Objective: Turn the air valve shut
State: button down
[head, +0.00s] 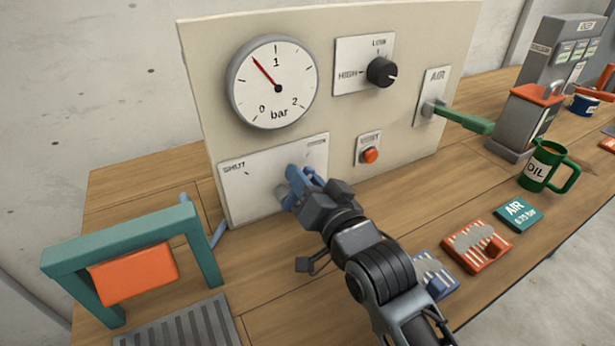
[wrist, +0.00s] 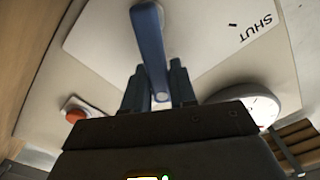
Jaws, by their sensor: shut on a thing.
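A white plate (head: 265,175) low on the panel is marked SHUT at its upper left; a label at its upper right is too small to read. A blue lever (head: 296,178) sticks out from this plate. My gripper (head: 306,190) is shut on the blue lever and hides part of it. In the wrist view the blue lever (wrist: 149,45) runs down between the two fingers (wrist: 158,88), and the SHUT mark is off to the right. A separate plate marked AIR (head: 434,88) carries a green lever (head: 463,119) pointing right and slightly down.
The pressure gauge (head: 277,82) reads a little below 1 bar. A black knob (head: 381,72) and an orange button (head: 370,155) sit right of my gripper. A teal frame (head: 120,247) stands at the left.

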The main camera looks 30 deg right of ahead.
jog(key=a+n, duration=0.1)
jog(key=n, duration=0.2)
jog(key=shift+a+r+n+p, duration=0.3)
jog(key=shift+a+r+p, duration=0.05)
jog(key=shift+p, duration=0.05)
jog(key=a+n, duration=0.1)
jog(key=n, duration=0.2)
jog(key=shift+a+n, duration=0.3)
jog(key=shift+a, duration=0.05)
jog(key=a+n, duration=0.1)
jog(key=n, duration=0.2)
jog(key=shift+a+f+n, duration=0.15)
jog(key=shift+a+n, duration=0.15)
jog(key=shift+a, duration=0.1)
jog(key=shift+a+f+n, duration=0.25)
jog(key=shift+a+n, duration=0.15)
jog(key=shift+n, duration=0.6)
jog(key=shift+a+f+n, duration=0.25)
jog(key=shift+a+n, duration=0.1)
jog(key=shift+n, duration=0.65)
jog(key=c, duration=1)
grip_release()
jog(key=shift+s, duration=0.1)
